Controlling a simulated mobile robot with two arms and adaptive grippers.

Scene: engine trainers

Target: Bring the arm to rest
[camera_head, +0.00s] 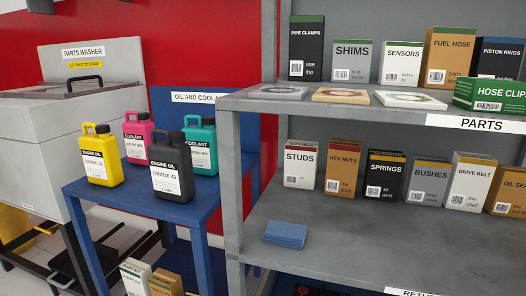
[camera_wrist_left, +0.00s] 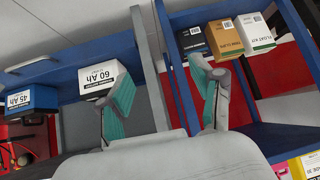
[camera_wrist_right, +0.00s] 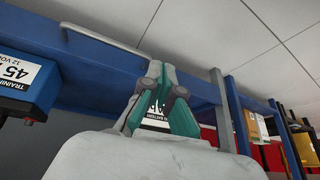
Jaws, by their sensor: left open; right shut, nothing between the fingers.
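My left gripper (camera_wrist_left: 165,95) shows in the left wrist view with its two teal-padded fingers spread apart and nothing between them. Beyond it are shelves with boxes and batteries. My right gripper (camera_wrist_right: 164,112) shows in the right wrist view with its fingertips together and nothing held. A label shows through the gap between its finger links. Neither gripper nor arm appears in the head view.
The head view shows a grey parts shelf (camera_head: 350,232) with several boxes and a blue cloth-like item (camera_head: 285,234). A blue table (camera_head: 128,198) holds several bottles. A parts washer (camera_head: 85,120) stands at left. A battery (camera_wrist_right: 25,85) sits left in the right wrist view.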

